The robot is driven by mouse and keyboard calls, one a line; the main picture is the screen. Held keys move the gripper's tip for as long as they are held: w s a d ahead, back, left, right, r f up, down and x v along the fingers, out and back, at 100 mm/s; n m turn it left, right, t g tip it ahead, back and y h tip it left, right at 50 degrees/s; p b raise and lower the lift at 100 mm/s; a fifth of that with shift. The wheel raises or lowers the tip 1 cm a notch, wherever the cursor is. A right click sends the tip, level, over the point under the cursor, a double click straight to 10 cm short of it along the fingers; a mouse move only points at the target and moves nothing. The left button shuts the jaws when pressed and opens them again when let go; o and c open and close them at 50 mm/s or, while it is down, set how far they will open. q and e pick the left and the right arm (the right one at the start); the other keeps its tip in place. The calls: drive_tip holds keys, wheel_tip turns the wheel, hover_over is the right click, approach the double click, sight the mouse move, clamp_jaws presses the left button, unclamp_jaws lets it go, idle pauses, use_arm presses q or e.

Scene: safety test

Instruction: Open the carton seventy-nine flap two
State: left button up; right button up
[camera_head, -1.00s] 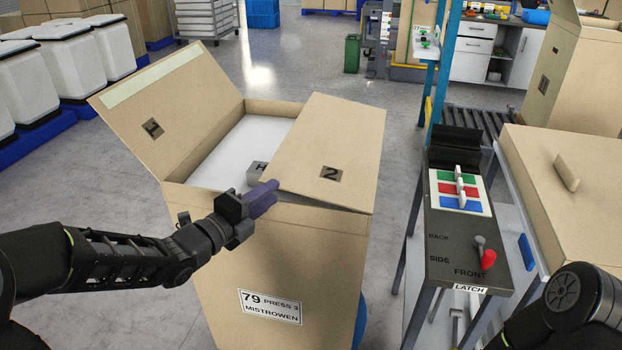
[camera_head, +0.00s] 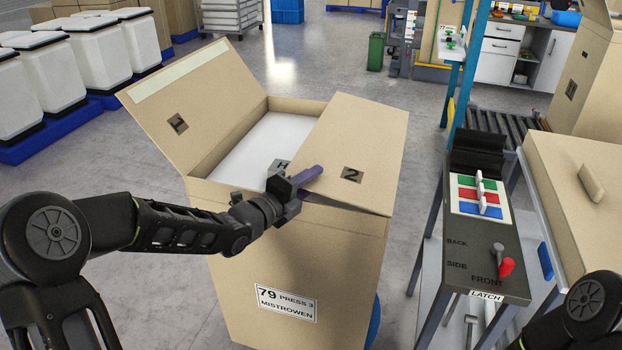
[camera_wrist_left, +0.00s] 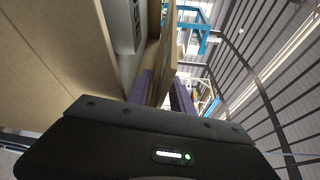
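Carton seventy-nine (camera_head: 275,265) stands upright in the middle of the head view. Its flap one (camera_head: 185,105) is raised and leans out to the left. Flap two (camera_head: 365,130) lies over the right part of the opening, with a dark gap under its front edge. My left gripper (camera_head: 310,182) is at that flap's front left corner. In the left wrist view, the flap's board (camera_wrist_left: 159,72) passes between the two purple fingers (camera_wrist_left: 160,95), which stand apart; a firm grip does not show. My right gripper is out of view.
A narrow stand (camera_head: 465,265) with coloured switches and a red-knobbed latch lever is right of the carton. White bins (camera_head: 50,75) line the left. Floor is clear behind the carton.

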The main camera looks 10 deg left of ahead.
use_arm(q)
drive_tip(key=shift+c, duration=0.2)
clamp_jaws()
idle(1.1)
